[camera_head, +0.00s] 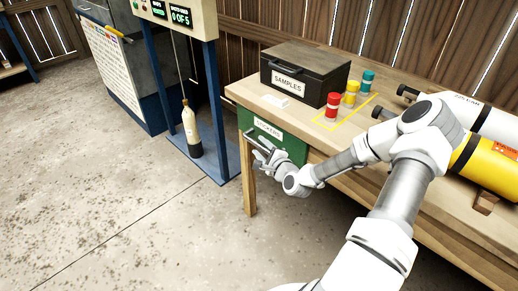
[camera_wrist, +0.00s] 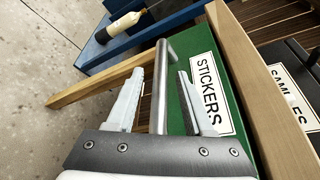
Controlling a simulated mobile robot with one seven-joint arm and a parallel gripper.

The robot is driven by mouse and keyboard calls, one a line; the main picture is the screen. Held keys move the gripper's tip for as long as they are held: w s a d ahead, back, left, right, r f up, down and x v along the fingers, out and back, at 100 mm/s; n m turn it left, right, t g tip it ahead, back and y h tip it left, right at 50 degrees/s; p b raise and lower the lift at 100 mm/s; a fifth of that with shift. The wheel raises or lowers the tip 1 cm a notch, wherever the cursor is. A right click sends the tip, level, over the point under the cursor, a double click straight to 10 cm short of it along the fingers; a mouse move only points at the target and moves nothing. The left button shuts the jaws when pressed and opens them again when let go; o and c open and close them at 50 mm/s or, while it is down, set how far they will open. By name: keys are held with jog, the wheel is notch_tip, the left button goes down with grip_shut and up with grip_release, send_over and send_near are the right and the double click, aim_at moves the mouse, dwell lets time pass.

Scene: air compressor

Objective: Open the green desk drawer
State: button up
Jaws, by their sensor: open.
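The green desk drawer (camera_head: 285,142) is set under the wooden desk top and carries a white label reading "STICKERS" in the wrist view (camera_wrist: 212,85). It looks closed. Its grey bar handle (camera_wrist: 162,75) stands out from the drawer front. My gripper (camera_head: 262,152) is at the drawer front in the head view. In the wrist view, my gripper (camera_wrist: 160,85) is open, with one finger on each side of the handle. I see gaps between the fingers and the bar, though contact lower down is hard to tell.
A black samples box (camera_head: 305,72) and red, yellow and teal canisters stand on the desk (camera_head: 250,88). Gas cylinders (camera_head: 488,165) lie at the right. A blue frame (camera_head: 213,110) with a hanging bottle (camera_head: 189,122) stands left of the desk. The concrete floor in front is clear.

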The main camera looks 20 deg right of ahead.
jog(key=shift+w+f, duration=0.15)
jog(key=shift+w, duration=0.55)
grip_shut()
dwell(1.0)
